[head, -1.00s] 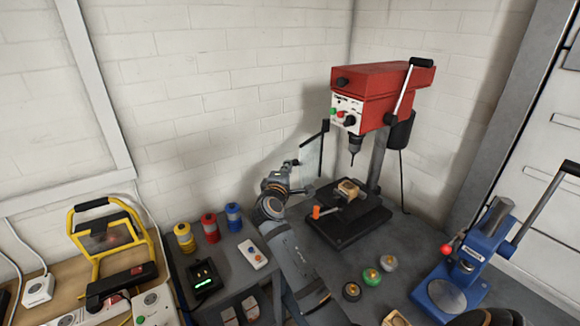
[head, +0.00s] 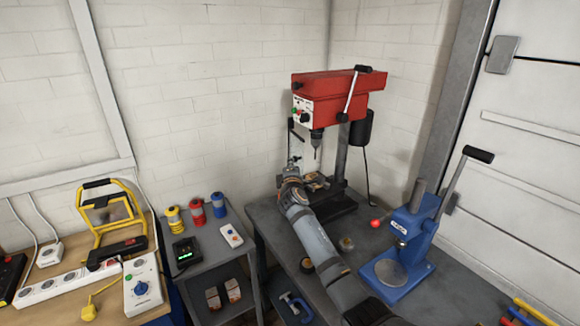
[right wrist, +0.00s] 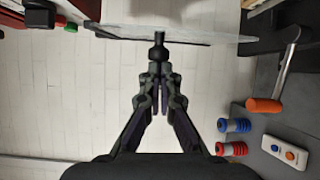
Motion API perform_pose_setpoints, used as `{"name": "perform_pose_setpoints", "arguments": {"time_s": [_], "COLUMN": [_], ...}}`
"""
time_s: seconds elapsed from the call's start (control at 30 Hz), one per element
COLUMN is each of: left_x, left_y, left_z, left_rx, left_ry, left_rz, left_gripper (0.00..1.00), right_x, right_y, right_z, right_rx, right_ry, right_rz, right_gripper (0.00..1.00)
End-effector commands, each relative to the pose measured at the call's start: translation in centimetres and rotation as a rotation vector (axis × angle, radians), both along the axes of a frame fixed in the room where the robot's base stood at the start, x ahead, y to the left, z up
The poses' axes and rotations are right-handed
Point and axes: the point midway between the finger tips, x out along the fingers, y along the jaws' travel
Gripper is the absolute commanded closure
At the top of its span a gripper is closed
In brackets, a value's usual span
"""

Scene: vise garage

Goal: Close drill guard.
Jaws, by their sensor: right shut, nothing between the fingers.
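The red drill press (head: 330,88) stands at the back of the grey bench, with its chuck (head: 316,138) pointing down. Its clear guard (head: 298,147) hangs just left of the chuck on a dark rod. In the right wrist view the clear guard panel (right wrist: 195,24) crosses the top, with a black knob (right wrist: 158,50) at its lower side. My right gripper (head: 292,166) is beside the guard's lower end. Its fingers (right wrist: 158,78) are shut and empty, right at the knob; I cannot tell if they touch it. My left gripper is out of view.
An orange-handled drill vise (right wrist: 265,104) sits right in the right wrist view. A blue press (head: 405,240) stands on the bench at right. Several coloured spools, including a red one (head: 197,209), and a charger (head: 186,251) are on the side table at left.

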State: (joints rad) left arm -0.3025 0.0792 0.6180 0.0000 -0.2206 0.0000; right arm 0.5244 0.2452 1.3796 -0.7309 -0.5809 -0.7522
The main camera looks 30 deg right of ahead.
Motion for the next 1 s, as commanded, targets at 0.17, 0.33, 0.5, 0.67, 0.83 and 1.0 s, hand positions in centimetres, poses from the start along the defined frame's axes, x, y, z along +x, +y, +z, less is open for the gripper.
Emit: {"name": "perform_pose_setpoints", "arguments": {"time_s": [0.17,0.33,0.5,0.67,0.83,1.0], "left_x": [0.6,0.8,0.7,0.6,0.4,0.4], "left_y": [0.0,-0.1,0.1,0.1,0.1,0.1], "left_z": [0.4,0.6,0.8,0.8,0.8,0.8], "left_rx": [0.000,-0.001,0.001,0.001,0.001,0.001], "left_ry": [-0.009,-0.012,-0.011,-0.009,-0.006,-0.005], "left_rz": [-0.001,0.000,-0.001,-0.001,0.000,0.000], "left_gripper": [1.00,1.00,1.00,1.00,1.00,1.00], "right_x": [-0.4,-0.7,-0.9,-1.0,-1.0,-1.0], "right_y": [-1.1,-2.2,-2.9,-3.3,-3.4,-3.4], "right_z": [0.1,0.1,0.1,0.2,0.2,0.3], "right_rx": [-0.001,-0.004,-0.006,-0.008,-0.009,-0.010], "right_ry": [0.000,0.002,0.003,0.003,0.002,0.001], "right_rz": [-0.001,-0.004,-0.006,-0.010,-0.011,-0.011], "right_gripper": [1.00,1.00,1.00,1.00,1.00,1.00]}}
